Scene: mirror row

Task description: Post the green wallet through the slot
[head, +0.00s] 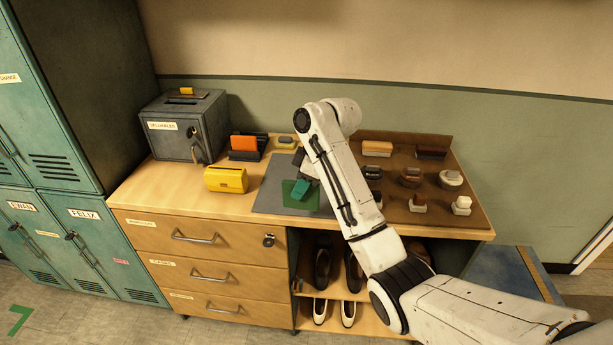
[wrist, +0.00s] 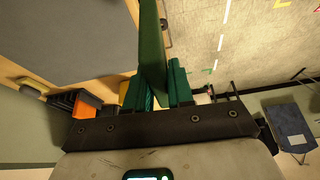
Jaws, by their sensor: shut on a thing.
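The green wallet (head: 288,191) is held upright above the grey mat near the cabinet's front edge. My gripper (head: 301,188), with teal fingers, is shut on it. In the wrist view the green wallet (wrist: 152,50) stands edge-on between the two fingers of my gripper (wrist: 158,88) and reaches out past their tips. The grey metal box (head: 171,140) labelled valuables stands at the back left of the cabinet top, well left of my gripper. A dark slot (head: 182,101) shows on its top, with a small yellow piece beside it.
A yellow purse-like item (head: 226,179) lies between the box and the grey mat (head: 268,198). An orange item in a black holder (head: 244,146) stands behind it. A brown board (head: 440,205) with several brushes lies at the right. Teal lockers (head: 55,100) stand left.

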